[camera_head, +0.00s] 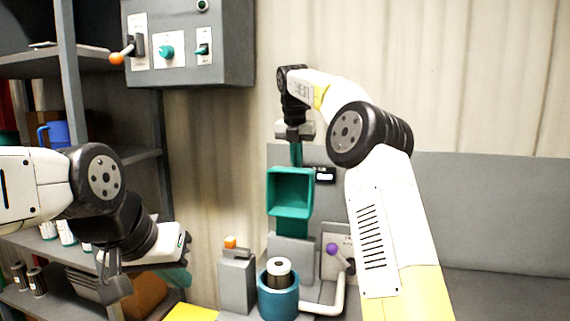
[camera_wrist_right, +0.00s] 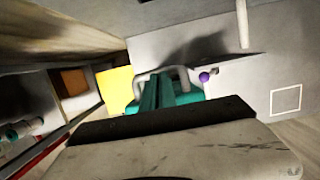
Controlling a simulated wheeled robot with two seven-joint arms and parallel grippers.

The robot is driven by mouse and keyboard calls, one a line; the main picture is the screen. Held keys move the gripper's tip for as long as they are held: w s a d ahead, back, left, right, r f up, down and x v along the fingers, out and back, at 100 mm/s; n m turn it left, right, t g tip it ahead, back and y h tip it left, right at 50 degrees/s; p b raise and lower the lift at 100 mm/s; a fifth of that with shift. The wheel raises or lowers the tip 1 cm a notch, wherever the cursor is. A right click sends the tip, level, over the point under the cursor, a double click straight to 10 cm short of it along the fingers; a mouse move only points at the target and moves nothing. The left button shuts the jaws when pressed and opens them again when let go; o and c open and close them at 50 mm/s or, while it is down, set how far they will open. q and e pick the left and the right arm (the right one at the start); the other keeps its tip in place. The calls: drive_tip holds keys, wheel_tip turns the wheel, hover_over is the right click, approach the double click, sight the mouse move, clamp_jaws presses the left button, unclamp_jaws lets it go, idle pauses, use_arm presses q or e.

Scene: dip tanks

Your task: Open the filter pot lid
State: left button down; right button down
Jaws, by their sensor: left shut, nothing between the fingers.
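A round blue pot (camera_head: 278,302) stands low in the middle of the head view, with a white-ringed, black-centred cylinder (camera_head: 279,268) rising from its top. No separate lid is clearly seen on it. A square teal open-faced box (camera_head: 290,191) is above and behind the pot. My right gripper (camera_head: 296,155) points down just above this box, its narrow teal fingers together; whether they touch the box is unclear. The fingers also show side by side in the right wrist view (camera_wrist_right: 160,92). My left gripper (camera_head: 176,277) is shut and empty, left of the pot.
A grey block with an orange top (camera_head: 230,243) stands left of the pot. A purple-knobbed lever (camera_head: 332,249) and a pale pipe (camera_head: 330,304) are at its right. A grey control box (camera_head: 190,45) hangs upper left, above dark shelves (camera_head: 140,155).

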drive_tip(key=shift+w+d+f, duration=0.3)
drive_tip(key=shift+w+f, duration=0.05)
drive_tip(key=s+r+m+t, duration=0.2)
drive_tip(key=s+r+m, duration=0.55)
drive_tip(key=r, duration=0.55)
drive_tip(key=s+d+f+m+y, duration=0.1)
drive_tip(key=s+f+m, duration=0.6)
drive_tip(key=s, duration=0.3)
drive_tip(key=s+d+f+m+t+y, duration=0.1)
drive_tip(key=s+f+m, duration=0.7)
drive_tip(key=s, duration=0.3)
drive_tip(key=s+d+f+m+y, duration=0.1)
drive_tip(key=s+f+m, duration=0.6)
drive_tip(key=s, duration=0.3)
drive_tip(key=shift+s+d+f+m+t, duration=0.2)
drive_tip(key=shift+d+m+t, duration=0.1)
drive_tip(key=shift+m, duration=0.55)
